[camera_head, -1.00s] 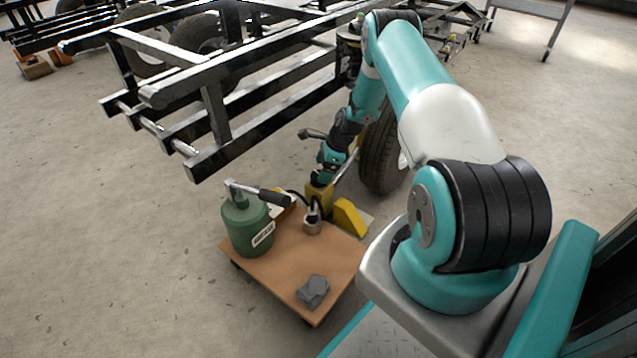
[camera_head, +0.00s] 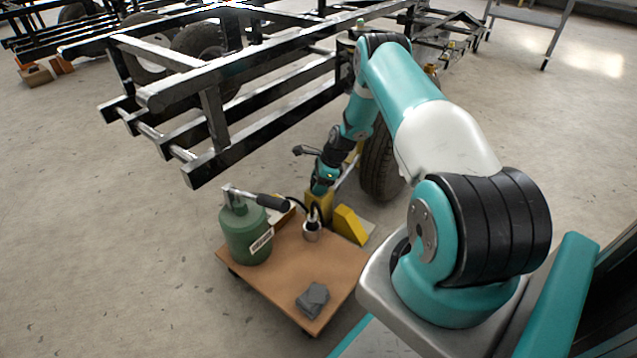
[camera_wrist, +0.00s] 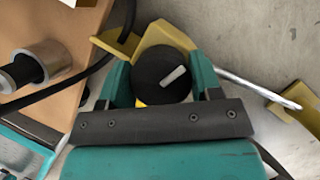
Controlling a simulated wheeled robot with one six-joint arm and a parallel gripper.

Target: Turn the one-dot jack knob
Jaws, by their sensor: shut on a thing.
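A round black knob (camera_wrist: 163,76) with a pale bar mark on its top sits on a yellow jack body (camera_wrist: 158,34) in the wrist view. No dot on it can be made out. My gripper (camera_wrist: 160,82) is shut on the knob, with one teal finger on each side of it. In the head view, my gripper (camera_head: 322,188) points down at the yellow jack (camera_head: 318,207) at the far edge of the wooden cart. The knob is hidden there behind the gripper.
The wooden cart (camera_head: 275,285) carries a green bottle jack (camera_head: 243,235), a small metal cylinder (camera_head: 311,232) with a black hose, and grey blocks (camera_head: 313,298). A yellow wedge (camera_head: 350,225) stands beside the jack. A black frame (camera_head: 240,140) and a tyre (camera_head: 380,170) are close to my arm.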

